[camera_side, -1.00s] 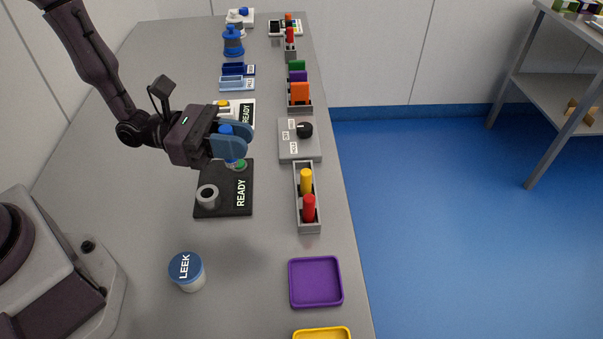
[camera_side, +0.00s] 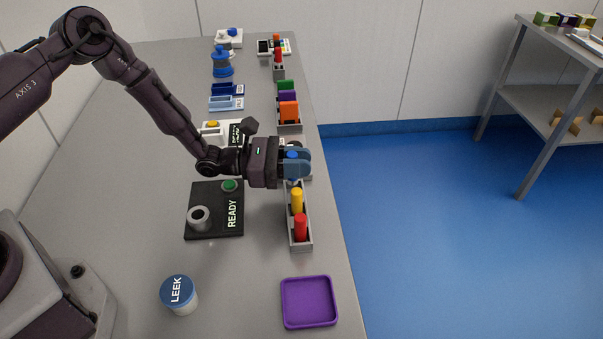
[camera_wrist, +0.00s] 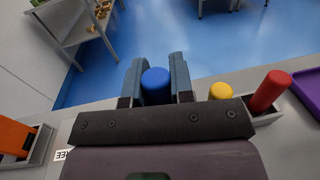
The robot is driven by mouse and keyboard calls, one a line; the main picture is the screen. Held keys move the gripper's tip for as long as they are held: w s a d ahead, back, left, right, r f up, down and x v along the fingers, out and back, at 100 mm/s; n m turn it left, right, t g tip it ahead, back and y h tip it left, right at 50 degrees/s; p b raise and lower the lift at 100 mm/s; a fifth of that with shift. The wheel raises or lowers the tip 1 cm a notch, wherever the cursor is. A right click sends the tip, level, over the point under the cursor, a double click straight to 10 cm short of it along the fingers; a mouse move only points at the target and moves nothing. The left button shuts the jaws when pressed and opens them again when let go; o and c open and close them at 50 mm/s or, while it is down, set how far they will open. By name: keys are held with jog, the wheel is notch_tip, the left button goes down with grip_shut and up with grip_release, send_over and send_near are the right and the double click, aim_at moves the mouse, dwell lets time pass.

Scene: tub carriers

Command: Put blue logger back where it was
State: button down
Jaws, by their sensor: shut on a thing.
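My gripper (camera_side: 298,163) is shut on the blue logger (camera_side: 292,154), an upright blue cylinder. In the wrist view the logger (camera_wrist: 155,84) stands between the two fingers. In the side view it is over the far end of a narrow grey rack (camera_side: 301,245), beyond the yellow logger (camera_side: 297,200) and the red logger (camera_side: 300,226) that stand in it. My gripper hides the rack's far end, so I cannot tell whether the blue logger's lower end is inside the rack. The black READY station (camera_side: 215,221) has a grey ring holder (camera_side: 199,217) and a green button (camera_side: 229,185).
A tub labelled LEEK (camera_side: 180,297) stands at the front left and a purple tray (camera_side: 309,301) at the front right. Beyond my gripper are a rack with an orange block (camera_side: 289,111) and blue holders (camera_side: 226,102). The table's right edge is close to the rack.

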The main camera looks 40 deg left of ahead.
jog(key=shift+w+f, duration=0.25)
jog(key=shift+f, duration=1.6)
jog(key=shift+f, duration=0.1)
jog(key=c, duration=1)
grip_release()
